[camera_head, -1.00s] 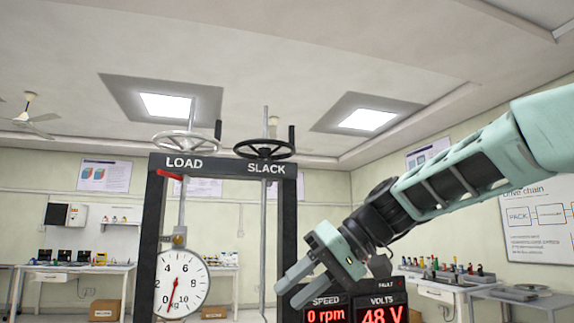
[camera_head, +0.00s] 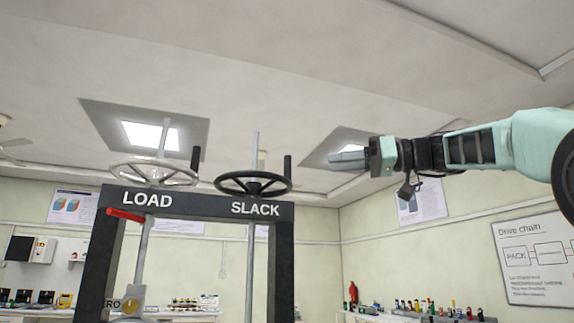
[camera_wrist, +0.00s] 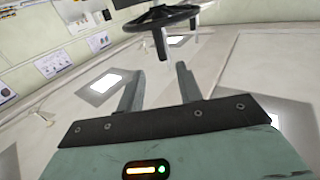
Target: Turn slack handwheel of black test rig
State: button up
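The black slack handwheel (camera_head: 253,184) sits on top of the dark rig frame (camera_head: 200,204), above the SLACK label. Its upright crank handle (camera_head: 287,166) stands on the right side of the rim. My gripper (camera_head: 348,158) is raised to the right of the handwheel, apart from it, pointing left. In the wrist view the two fingers (camera_wrist: 160,85) are spread with nothing between them. The handwheel also shows in the wrist view (camera_wrist: 162,17), beyond the fingertips, with the handle hanging down in that picture.
The white load handwheel (camera_head: 153,173) stands left of the slack one on the same beam, with a red lever (camera_head: 125,214) below. A bench with small items (camera_head: 430,312) is at the back right. The air around the slack handle is clear.

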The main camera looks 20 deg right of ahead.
aim_at(287, 168)
jog(key=p+x, duration=0.4)
jog(key=x, duration=0.8)
jog(key=shift+a, duration=0.15)
grip_shut()
